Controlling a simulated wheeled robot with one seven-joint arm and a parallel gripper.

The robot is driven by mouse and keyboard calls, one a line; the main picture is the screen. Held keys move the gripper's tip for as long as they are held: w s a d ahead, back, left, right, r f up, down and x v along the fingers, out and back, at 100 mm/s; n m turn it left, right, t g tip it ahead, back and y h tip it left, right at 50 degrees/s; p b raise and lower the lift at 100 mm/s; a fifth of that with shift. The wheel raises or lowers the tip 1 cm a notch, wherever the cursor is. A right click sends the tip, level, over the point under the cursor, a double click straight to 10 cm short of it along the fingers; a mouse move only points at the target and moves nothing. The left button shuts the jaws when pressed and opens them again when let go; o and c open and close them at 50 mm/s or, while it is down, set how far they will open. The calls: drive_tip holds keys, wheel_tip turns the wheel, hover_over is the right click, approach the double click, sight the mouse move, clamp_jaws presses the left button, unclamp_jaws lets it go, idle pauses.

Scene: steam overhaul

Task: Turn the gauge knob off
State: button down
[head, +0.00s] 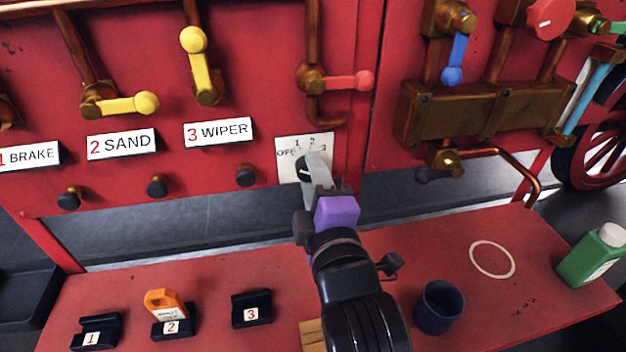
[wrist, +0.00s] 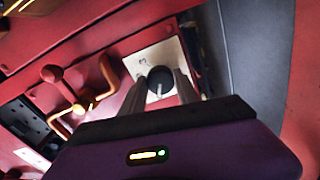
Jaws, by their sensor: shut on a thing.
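The gauge knob is a black round knob with a pale pointer line, on a white dial plate marked OFF, 1, 2, 3 (head: 290,150) on the red panel. In the wrist view the knob (wrist: 159,80) sits between my two fingers, in front of the white plate (wrist: 147,58). My gripper (head: 305,168) reaches up to the plate and is shut on the knob; it also shows in the wrist view (wrist: 160,88). In the head view my gripper hides most of the knob. The pointer's exact setting against the marks cannot be read.
A red-handled valve (head: 348,81) is just above the dial. Yellow levers (head: 130,104) and small black knobs (head: 246,176) are to the left. On the red bench below stand numbered black holders (head: 252,308), a dark blue cup (head: 438,306) and a green bottle (head: 592,257).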

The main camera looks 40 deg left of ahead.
idle(0.4)
drive_tip(key=c, duration=0.9)
unclamp_jaws()
drive_tip(key=shift+d, duration=0.1)
drive_tip(key=b+v, duration=0.1)
drive_tip(key=v, duration=0.6)
drive_tip(key=shift+s+d, duration=0.25)
